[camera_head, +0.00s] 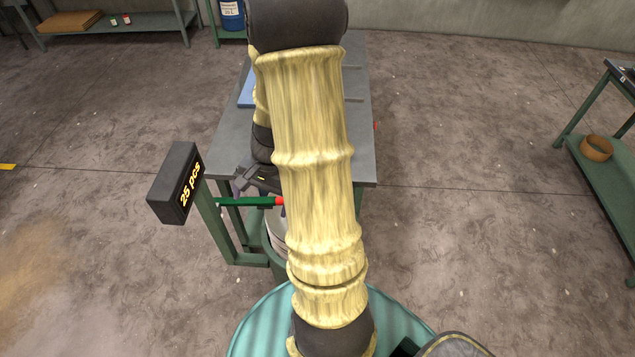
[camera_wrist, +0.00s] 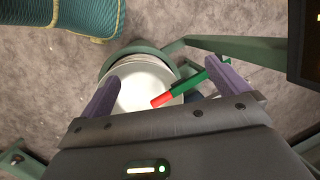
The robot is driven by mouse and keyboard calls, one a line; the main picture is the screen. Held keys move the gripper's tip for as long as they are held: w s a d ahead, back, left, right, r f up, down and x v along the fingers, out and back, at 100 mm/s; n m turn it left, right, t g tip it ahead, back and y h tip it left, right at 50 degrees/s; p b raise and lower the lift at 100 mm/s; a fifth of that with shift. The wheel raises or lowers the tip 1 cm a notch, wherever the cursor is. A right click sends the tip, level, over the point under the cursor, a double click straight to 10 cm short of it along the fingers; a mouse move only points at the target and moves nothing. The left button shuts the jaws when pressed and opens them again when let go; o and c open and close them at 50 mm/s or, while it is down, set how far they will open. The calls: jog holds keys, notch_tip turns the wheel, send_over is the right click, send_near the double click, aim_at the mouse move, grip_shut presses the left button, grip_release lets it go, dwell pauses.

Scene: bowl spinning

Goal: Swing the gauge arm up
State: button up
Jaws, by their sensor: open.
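The gauge arm (camera_head: 245,202), a green bar with a red tip, reaches out level from a green post over a stack of white bowls (camera_head: 275,238). In the wrist view the gauge arm (camera_wrist: 190,87) lies across the upper bowl (camera_wrist: 140,75), its red tip over the bowl's inside. I cannot tell whether it touches the bowl. My gripper (camera_wrist: 162,76) is open, with its purple fingers spread above the bowl. The right finger overlaps the gauge arm's green part; I cannot tell whether they touch. In the head view my arm hides much of the stack and gripper.
A black display box (camera_head: 178,183) reading "25 pcs" tops the green post (camera_head: 215,228) left of the bowls. A grey table (camera_head: 361,125) stands behind my arm. A green shelf (camera_head: 610,185) with a brown ring (camera_head: 596,148) is far right.

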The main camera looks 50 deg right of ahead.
jog(key=d+f+m+t+y, duration=0.1)
jog(key=d+f+m+t, duration=0.2)
jog(key=d+f+m, duration=0.2)
jog(key=s+d+f+m+t+y, duration=0.1)
jog(key=d+f+m, duration=0.4)
jog(key=d+m, duration=0.5)
jog(key=d+t+y, duration=0.1)
jog(key=d+t, duration=0.1)
jog(key=shift+s+d+m, duration=0.15)
jog(key=shift+d+m, duration=0.15)
jog(key=shift+d, duration=0.1)
jog(key=b+x, duration=0.8)
jog(key=x, duration=0.3)
jog(key=shift+w+a+f, duration=0.25)
jog(key=shift+a, duration=0.1)
jog(key=c, duration=2)
jog(key=shift+o, duration=0.2)
